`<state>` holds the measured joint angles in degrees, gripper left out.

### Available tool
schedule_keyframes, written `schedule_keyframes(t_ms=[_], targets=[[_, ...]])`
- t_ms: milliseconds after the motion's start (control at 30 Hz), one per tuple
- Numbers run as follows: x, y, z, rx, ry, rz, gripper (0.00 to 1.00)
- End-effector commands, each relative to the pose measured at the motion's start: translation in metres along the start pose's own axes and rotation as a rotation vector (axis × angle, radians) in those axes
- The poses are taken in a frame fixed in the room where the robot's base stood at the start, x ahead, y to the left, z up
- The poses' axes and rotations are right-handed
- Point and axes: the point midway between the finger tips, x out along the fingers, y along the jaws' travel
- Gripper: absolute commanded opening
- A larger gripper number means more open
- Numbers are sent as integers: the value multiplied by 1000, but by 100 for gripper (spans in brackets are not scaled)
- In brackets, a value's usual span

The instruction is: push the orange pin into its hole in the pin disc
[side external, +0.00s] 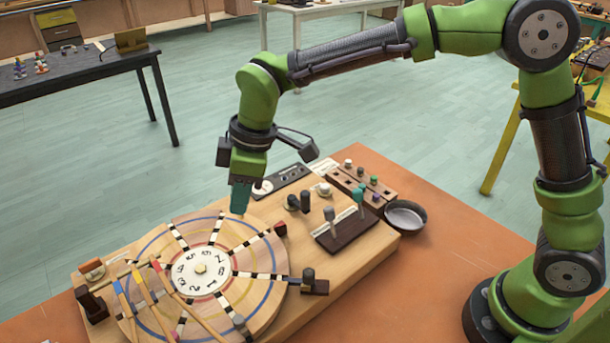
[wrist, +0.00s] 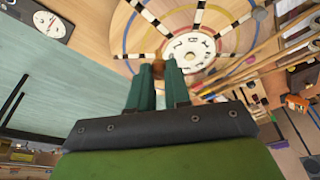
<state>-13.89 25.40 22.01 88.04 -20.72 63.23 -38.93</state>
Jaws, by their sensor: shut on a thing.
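The pin disc (side external: 262,258) is a round pale wooden plate with coloured rings, black-and-white striped spokes and a white numbered centre. It also shows at the top of the wrist view (wrist: 222,50). My gripper (side external: 239,210) has teal fingers and points down over the disc's far edge. In the wrist view its fingers (wrist: 158,82) are shut on a small brownish-orange piece, the orange pin (wrist: 158,68), just past the fingertips. In the side view the pin is hidden. I cannot tell whether the pin touches the disc or where its hole is.
Thin sticks (side external: 180,300) lie across the disc's near left. A dark red block (side external: 280,229) sits at its rim. Right of it stand a dark stand with upright pegs (side external: 345,236), a wooden peg rack (side external: 345,184) and a dark round dish (side external: 405,215).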

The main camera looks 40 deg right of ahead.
Motion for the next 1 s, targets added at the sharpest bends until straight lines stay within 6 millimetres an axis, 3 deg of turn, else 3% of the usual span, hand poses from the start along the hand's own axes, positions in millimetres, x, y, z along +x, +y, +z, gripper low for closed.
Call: schedule_keyframes(t_ms=[433, 1000], targets=[[5, 0, 2, 0, 0, 3, 0], [53, 0, 16, 1, -1, 2, 0]])
